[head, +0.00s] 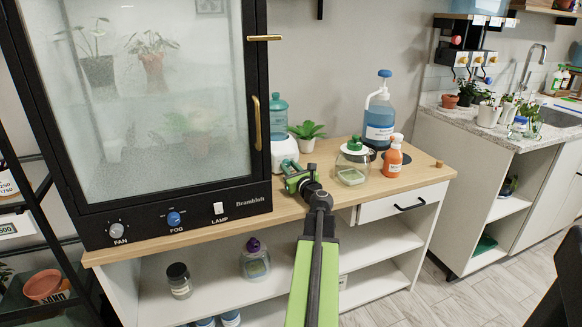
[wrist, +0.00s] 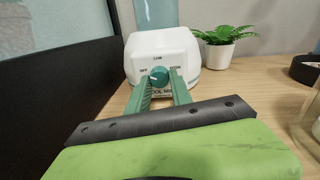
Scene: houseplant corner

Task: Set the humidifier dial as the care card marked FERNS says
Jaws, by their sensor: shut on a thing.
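The humidifier has a white base (wrist: 188,52) with a teal tank (head: 278,116) on top, standing on the wooden counter beside the cabinet. In the wrist view its teal dial (wrist: 159,75) is on the front, with OFF to the left, LOW above and a label at the right that looks like HIGH. A pale mark on the dial seems to face left, towards OFF. My gripper (head: 298,178) has its green fingers on either side of the dial, shut on it; the fingers also show in the wrist view (wrist: 160,84). No care card marked FERNS is readable in either view.
The black glass cabinet (head: 160,208) stands close on the left, with its own knobs and lamp switch. A small potted plant (head: 306,134), a glass jar (head: 352,164), an orange bottle (head: 393,158) and a blue pump bottle (head: 379,120) stand to the right.

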